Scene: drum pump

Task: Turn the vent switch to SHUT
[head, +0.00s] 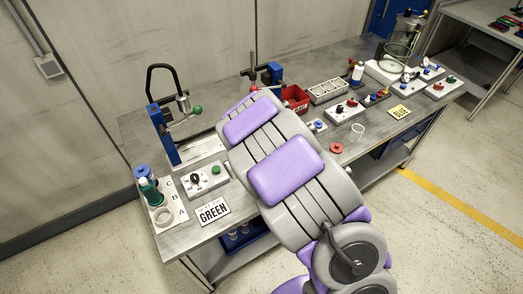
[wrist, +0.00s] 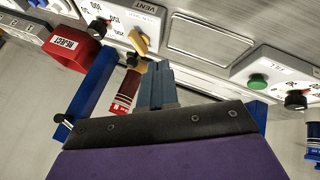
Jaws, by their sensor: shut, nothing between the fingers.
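The vent switch box (wrist: 152,14) is a white box marked VENT, at the top of the wrist view. A yellow lever (wrist: 139,42) sits at its edge, and a black knob (wrist: 98,28) beside a number scale is to the left. I cannot tell the switch's position. My gripper (wrist: 155,68) is shut and empty, its grey-blue fingers pointing up toward the yellow lever. Whether they touch is not clear. In the head view my arm hides my gripper, and I cannot make out the vent box there.
A red REJECT bin (wrist: 72,48) is left of my gripper, and a red bottle (wrist: 126,92) lies close to the fingers. A white box marked FILL with a green button (wrist: 257,82) is at the right.

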